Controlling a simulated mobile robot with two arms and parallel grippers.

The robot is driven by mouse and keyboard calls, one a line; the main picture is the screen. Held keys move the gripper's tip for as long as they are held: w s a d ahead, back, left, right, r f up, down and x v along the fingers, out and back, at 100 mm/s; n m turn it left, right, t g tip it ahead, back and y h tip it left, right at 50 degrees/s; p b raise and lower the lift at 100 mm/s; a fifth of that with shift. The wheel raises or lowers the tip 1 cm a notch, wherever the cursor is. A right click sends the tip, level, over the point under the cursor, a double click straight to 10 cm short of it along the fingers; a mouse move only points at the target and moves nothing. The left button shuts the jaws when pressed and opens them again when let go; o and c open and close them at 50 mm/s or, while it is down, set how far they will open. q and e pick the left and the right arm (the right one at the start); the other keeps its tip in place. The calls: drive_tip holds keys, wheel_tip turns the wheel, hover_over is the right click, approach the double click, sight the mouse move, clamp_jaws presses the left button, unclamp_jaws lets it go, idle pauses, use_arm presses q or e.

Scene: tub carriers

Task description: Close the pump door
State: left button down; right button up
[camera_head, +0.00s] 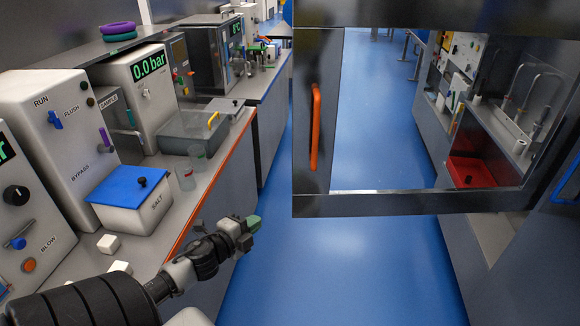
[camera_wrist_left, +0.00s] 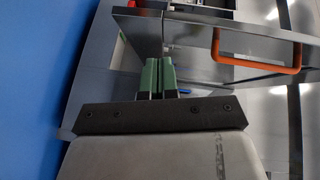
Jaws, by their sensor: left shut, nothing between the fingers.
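A large grey framed door (camera_head: 400,204) with a see-through window stands across the aisle, apparently swung open; I see no label on it. Its upright orange handle (camera_head: 315,128) is on its left side. My left gripper (camera_head: 252,228), with green fingertips, is below and left of the door, over the blue floor beside the left bench. It is shut and empty, apart from the handle. In the left wrist view its fingers (camera_wrist_left: 159,76) are together, and an orange handle (camera_wrist_left: 258,66) on a grey panel shows beyond them to the right. My right gripper is not in view.
The left bench edge (camera_head: 205,198) runs beside my left arm. A white tub with a blue lid (camera_head: 128,184), clear cups (camera_head: 185,178) and white blocks are on that bench. A red tray (camera_head: 469,172) shows at right. The blue floor (camera_head: 330,265) below the door is clear.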

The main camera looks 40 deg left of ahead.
use_arm(q)
wheel_tip(320, 180, up, 8)
drive_tip(key=d+m+t+h, duration=0.2)
drive_tip(key=m, duration=0.1)
drive_tip(key=p, duration=0.3)
approach(296, 168)
drive_tip(key=w+d, duration=0.3)
drive_tip(key=w, duration=0.1)
drive_tip(key=w+a, duration=0.1)
drive_tip(key=w, duration=0.1)
drive_tip(key=shift+a+r, duration=0.25)
drive_tip(key=shift+w+a, duration=0.35)
drive_tip(key=shift+a, duration=0.05)
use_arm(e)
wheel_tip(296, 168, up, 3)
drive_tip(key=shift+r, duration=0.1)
use_arm(q)
drive_tip(key=shift+a, duration=0.1)
